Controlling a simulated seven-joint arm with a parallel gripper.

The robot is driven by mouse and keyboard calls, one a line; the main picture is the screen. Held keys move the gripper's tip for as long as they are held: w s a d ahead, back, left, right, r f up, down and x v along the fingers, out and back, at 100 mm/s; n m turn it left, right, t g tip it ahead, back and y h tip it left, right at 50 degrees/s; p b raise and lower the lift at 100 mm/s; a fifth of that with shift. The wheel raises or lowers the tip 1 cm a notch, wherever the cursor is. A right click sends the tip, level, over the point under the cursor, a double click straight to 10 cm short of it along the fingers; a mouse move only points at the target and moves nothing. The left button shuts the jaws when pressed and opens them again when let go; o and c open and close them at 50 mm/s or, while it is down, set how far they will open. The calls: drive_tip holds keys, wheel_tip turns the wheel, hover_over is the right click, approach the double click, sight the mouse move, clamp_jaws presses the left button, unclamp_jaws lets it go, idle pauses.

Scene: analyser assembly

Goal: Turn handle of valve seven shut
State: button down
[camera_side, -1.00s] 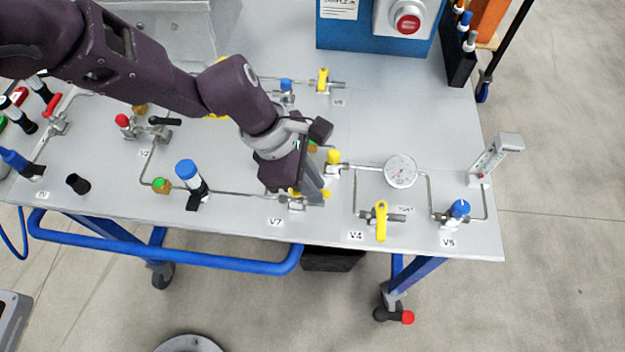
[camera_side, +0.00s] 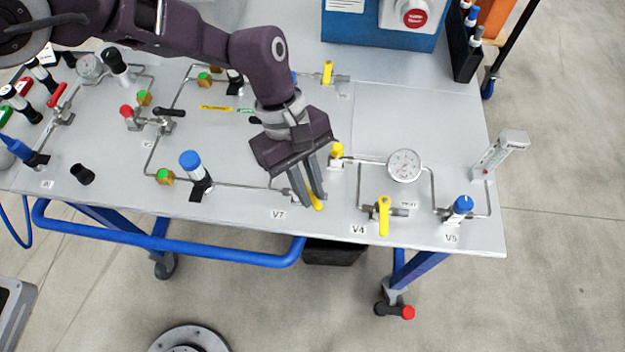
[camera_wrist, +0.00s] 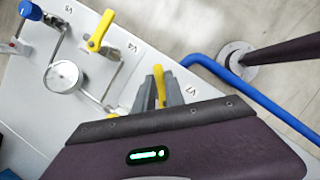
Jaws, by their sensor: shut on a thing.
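The yellow handle of valve seven (camera_side: 317,202) sits by the V7 label (camera_side: 279,214) near the table's front edge. My gripper (camera_side: 308,198) is shut on this handle, with one finger on each side. In the side view, the handle's tip shows below the fingers and points toward the front edge, slanting a little right. The wrist view shows the yellow handle (camera_wrist: 158,84) between the two grey fingers of my gripper (camera_wrist: 159,92). The valve body is mostly hidden behind the fingers.
Valve V4 with a yellow handle (camera_side: 384,214) stands close to the right. A round gauge (camera_side: 404,165), blue-knobbed valve V5 (camera_side: 461,207) and a flowmeter (camera_side: 499,153) are further right. A blue-capped part (camera_side: 192,168) stands left. Thin pipes run across the table (camera_side: 420,112).

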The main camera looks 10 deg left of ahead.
drive_tip(key=m, duration=0.1)
drive_tip(key=m+y, duration=0.1)
drive_tip(key=m, duration=0.1)
drive_tip(key=a+m, duration=0.1)
drive_tip(key=shift+s+m+g+y, duration=0.25)
drive_tip(key=shift+m+g+y, duration=0.05)
drive_tip(key=shift+g, duration=0.1)
drive_tip(key=m, duration=0.2)
drive_tip(key=a+m+y, duration=0.1)
drive_tip(key=m, duration=0.1)
drive_tip(key=shift+s+y, duration=0.1)
drive_tip(key=shift+y, duration=0.2)
drive_tip(key=shift+m, duration=0.3)
drive_tip(key=c, duration=1.4)
unclamp_jaws()
drive_tip(key=shift+r, duration=0.1)
drive_tip(key=shift+g, duration=0.3)
drive_tip(key=v, duration=0.7)
